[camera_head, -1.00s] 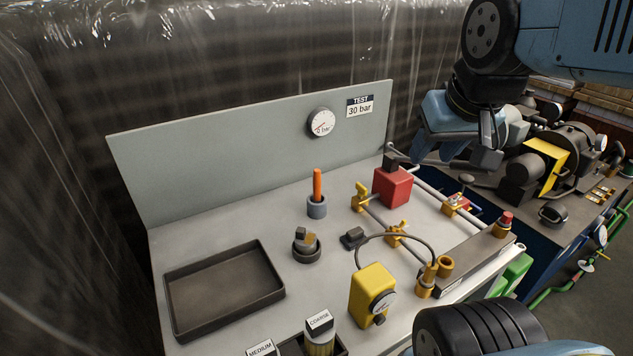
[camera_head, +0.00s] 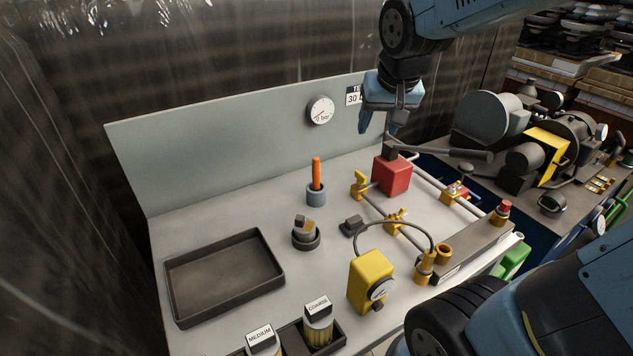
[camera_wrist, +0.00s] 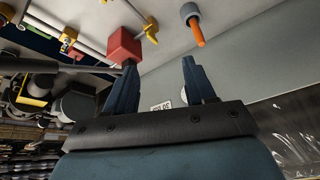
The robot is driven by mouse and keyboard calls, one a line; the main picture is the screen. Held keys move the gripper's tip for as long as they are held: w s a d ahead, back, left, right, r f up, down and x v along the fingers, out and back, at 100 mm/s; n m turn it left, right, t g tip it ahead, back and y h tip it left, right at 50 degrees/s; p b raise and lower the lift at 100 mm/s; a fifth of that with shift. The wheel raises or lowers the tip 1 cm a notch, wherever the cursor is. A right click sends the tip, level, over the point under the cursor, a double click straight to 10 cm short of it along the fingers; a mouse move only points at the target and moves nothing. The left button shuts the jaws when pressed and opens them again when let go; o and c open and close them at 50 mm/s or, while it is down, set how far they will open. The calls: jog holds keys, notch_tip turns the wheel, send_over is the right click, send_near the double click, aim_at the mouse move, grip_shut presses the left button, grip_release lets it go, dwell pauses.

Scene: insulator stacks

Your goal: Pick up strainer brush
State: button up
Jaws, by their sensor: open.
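An orange handle (camera_head: 316,173), likely that of the strainer brush, stands upright in a grey cup (camera_head: 316,197) near the back of the bench. Its lower end is hidden in the cup. My gripper (camera_head: 378,127) is open and empty, high above the back of the bench, to the right of the handle and near the red block. In the wrist view the open fingers (camera_wrist: 160,66) point toward the bench, and the orange handle (camera_wrist: 197,34) lies beyond the right finger, apart from it.
A red block (camera_head: 391,175) with a long grey lever stands below my gripper, beside brass valves and pipes. A dark round holder (camera_head: 306,240), an empty tray (camera_head: 172,298) and a yellow gauge box (camera_head: 368,282) stand nearer. The back panel (camera_head: 230,150) rises close behind the cup.

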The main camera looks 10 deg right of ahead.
send_near(317, 165)
jog(key=x, duration=0.8)
jog(key=shift+w+f, duration=0.15)
jog(key=shift+f, duration=0.1)
jog(key=shift+s+x, duration=0.15)
jog(key=shift+x, duration=1.2)
jog(key=shift+s+x, duration=0.15)
jog(key=shift+x, duration=1.25)
jog(key=shift+f, duration=0.1)
grip_shut()
